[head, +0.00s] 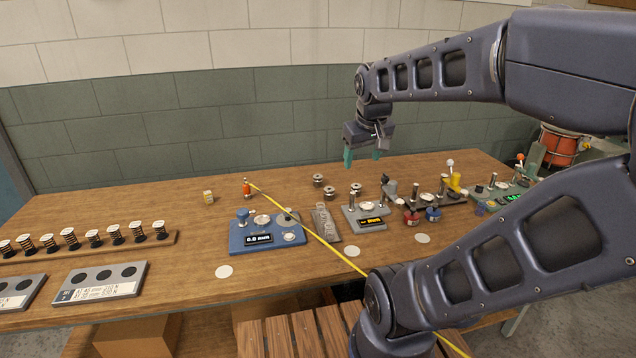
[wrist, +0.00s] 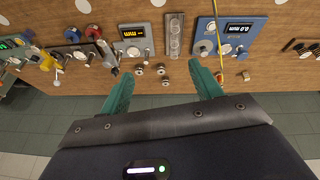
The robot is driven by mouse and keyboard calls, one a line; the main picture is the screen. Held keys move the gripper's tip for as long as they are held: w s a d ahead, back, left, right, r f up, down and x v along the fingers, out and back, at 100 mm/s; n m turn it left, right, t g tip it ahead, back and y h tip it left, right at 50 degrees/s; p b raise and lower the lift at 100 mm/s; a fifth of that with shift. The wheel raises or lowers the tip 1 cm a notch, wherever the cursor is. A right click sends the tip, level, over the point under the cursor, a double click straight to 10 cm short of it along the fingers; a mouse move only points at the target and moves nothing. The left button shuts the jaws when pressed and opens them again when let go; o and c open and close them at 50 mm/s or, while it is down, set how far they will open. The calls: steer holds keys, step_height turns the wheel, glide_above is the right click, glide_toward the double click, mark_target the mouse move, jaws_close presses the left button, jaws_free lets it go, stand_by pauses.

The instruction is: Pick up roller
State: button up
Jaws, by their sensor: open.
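Several small metal spool-shaped pieces, which look like the rollers, stand on the bench: one at the back left (head: 318,179), one in front of it (head: 330,192) and one to the right (head: 356,187). In the wrist view they cluster between my fingers, among them one at upper left (wrist: 138,70) and one at upper right (wrist: 160,70). I cannot tell which one the task names. My gripper (head: 362,157) has green fingers and is open and empty, above the back part of the bench. Its spread fingers also show in the wrist view (wrist: 160,70).
The wooden bench (head: 140,205) holds a blue gauge (head: 268,236), a grey tray (head: 326,223) and a grey display fixture (head: 365,218) in front of the rollers. A yellow cord (head: 318,237) crosses the bench. A rack of springs (head: 85,240) stands left. The back-left surface is mostly clear.

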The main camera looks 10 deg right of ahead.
steer(key=w+n+h, duration=0.1)
steer(key=w+n, duration=0.5)
steer(key=w, duration=0.8)
steer(key=n+g+h, duration=0.2)
steer(key=n+h, duration=0.1)
steer(key=n, duration=1.3)
glide_above(318, 178)
steer(key=a, duration=0.3)
step_height(318, 178, down, 25)
steer(key=shift+y, duration=0.3)
steer(key=x, duration=0.5)
steer(key=shift+w+a, duration=0.2)
steer(key=shift+w, duration=0.05)
steer(key=shift+s+x, duration=0.15)
steer(key=shift+x, duration=1.15)
steer(key=shift+s+x, duration=0.15)
steer(key=shift+x, duration=1.15)
steer(key=shift+d, duration=0.15)
steer(key=c, duration=1.3)
